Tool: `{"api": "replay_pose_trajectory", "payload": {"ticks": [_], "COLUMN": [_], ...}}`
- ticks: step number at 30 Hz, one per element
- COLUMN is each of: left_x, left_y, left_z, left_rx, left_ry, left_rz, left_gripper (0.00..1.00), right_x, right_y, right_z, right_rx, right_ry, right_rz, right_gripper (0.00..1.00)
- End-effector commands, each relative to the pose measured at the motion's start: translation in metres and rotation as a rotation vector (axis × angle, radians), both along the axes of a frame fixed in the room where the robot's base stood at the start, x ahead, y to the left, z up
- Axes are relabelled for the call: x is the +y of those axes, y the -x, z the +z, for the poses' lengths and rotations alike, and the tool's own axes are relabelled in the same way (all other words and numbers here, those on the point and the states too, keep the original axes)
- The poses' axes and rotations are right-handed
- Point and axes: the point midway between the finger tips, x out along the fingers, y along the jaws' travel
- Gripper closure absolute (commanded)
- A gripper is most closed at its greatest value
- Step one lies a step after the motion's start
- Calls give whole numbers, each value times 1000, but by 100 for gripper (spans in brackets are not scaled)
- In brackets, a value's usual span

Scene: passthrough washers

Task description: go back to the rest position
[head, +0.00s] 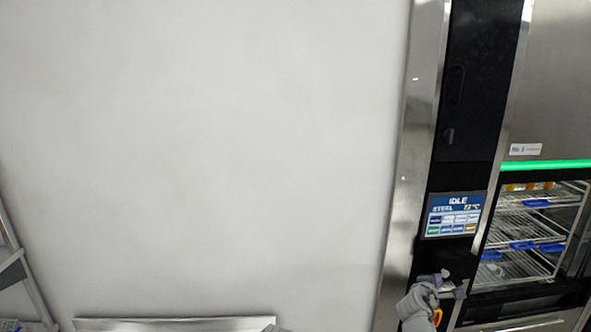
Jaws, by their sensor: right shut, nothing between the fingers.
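My right gripper (452,283) is at the lower right, just below the washer's display panel (454,215). It is shut and nothing shows between its fingers. It is in front of the dark control column of the washer (478,80); I cannot tell whether it touches it. The display reads IDLE and STEEL. My left gripper is not in view.
The washer's lit chamber at the right shows wire racks (522,228) with blue parts, under a green light strip (548,165). A plain white wall (200,150) fills the left and middle. A metal edge (170,323) runs along the bottom.

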Motion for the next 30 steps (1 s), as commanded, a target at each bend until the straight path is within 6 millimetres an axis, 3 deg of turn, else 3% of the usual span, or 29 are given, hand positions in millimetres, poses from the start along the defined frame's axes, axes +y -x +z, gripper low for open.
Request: {"api": "replay_pose_trajectory", "payload": {"ticks": [8,14,17,21,24,30], "left_x": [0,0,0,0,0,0], "left_y": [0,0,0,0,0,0], "left_z": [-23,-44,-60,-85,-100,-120], "left_rx": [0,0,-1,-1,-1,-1], "left_ry": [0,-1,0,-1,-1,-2], "left_rz": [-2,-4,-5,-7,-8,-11], "left_gripper": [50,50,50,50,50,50], "right_x": [43,95,135,204,249,313], "right_y": [16,40,62,109,148,214], "right_z": [-51,-106,-145,-203,-235,-269], "right_rx": [-12,5,38,134,221,377], "right_ry": [-226,-468,-623,-847,-964,-1078], "right_rz": [-87,-198,-281,-442,-562,-755], "right_gripper": [100,100,100,100,100,100]}}
